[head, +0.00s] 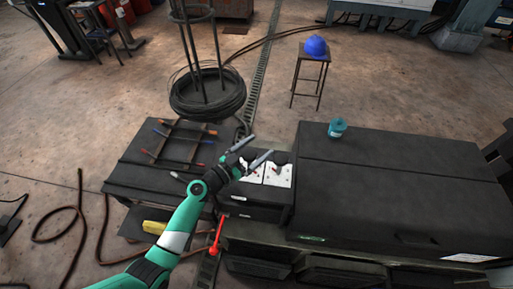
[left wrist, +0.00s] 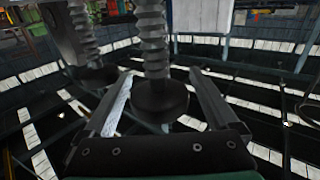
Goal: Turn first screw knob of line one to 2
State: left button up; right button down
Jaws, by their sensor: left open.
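My left gripper (head: 260,146) is open above the small control box, with its two fingers spread apart. White panels (head: 279,174) with small controls lie beneath and beside it. A dark knob (head: 281,158) shows near the fingertips at the panel's back edge. In the left wrist view, a threaded screw with a round dark disc (left wrist: 160,102) stands between the open fingers of my left gripper (left wrist: 161,74). Contact with the fingers cannot be told. A second screw knob (left wrist: 95,76) stands to its left, outside the fingers. My right gripper is not in view.
A large dark cabinet (head: 390,185) stands right of the panels, with a teal object (head: 337,127) on top. A dark table (head: 135,172) with tools is at left. A wire coil stand (head: 207,95) is behind. A red handle (head: 217,237) hangs in front.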

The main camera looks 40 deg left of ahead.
pick_arm(q)
jog(key=shift+c, duration=0.2)
jog(key=c, duration=1.3)
